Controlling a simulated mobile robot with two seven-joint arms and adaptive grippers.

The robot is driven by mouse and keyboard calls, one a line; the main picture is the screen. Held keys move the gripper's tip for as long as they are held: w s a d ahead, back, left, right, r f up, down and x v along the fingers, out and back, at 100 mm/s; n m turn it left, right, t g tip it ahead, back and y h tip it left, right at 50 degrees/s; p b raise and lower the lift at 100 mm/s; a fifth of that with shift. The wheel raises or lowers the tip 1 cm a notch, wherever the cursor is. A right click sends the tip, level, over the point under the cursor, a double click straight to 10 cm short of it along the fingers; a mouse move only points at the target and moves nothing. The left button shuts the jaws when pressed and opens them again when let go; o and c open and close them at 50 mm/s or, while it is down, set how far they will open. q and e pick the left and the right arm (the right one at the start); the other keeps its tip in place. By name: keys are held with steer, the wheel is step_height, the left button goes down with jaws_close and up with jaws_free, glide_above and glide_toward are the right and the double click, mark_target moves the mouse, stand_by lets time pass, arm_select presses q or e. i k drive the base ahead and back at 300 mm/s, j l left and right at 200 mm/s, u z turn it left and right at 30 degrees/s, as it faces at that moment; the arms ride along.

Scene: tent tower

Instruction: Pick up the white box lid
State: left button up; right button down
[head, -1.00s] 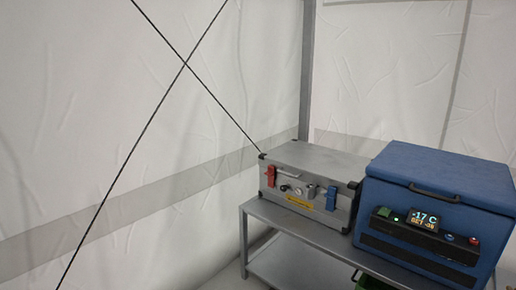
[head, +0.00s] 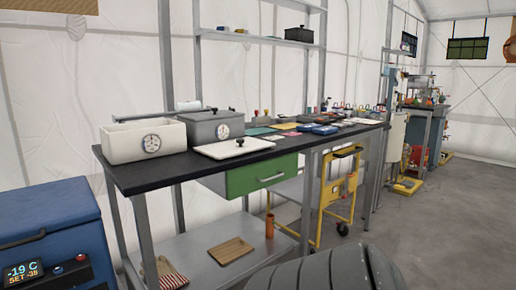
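The white box lid (head: 235,147) lies flat near the front edge of the black-topped bench (head: 160,177), with a small black knob on top. The open white box (head: 126,145), with a round dial on its front, stands to its left at the bench's left end. A grey box (head: 205,130) with a similar dial and its own lid on stands just behind the white lid. Neither of my grippers is in view. A grey rounded part of my own arm shows at the bottom edge.
A blue freezer (head: 45,225) stands at the lower left. Under the bench are a green drawer (head: 262,175), a lower shelf (head: 200,247) with a wooden board, and a yellow cart (head: 340,185). Small items cover the bench's right part. Grey floor (head: 455,220) is open at right.

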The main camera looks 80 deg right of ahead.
mark_target(224, 150)
steer(key=z, duration=0.4)
steer(key=l+z, duration=0.15)
steer(key=z, duration=0.2)
steer(key=l+z, duration=0.1)
steer(key=z, duration=0.7)
steer(key=j+z, duration=0.15)
steer(key=z, duration=0.2)
steer(key=k+j+z, duration=0.1)
steer(key=z, duration=0.25)
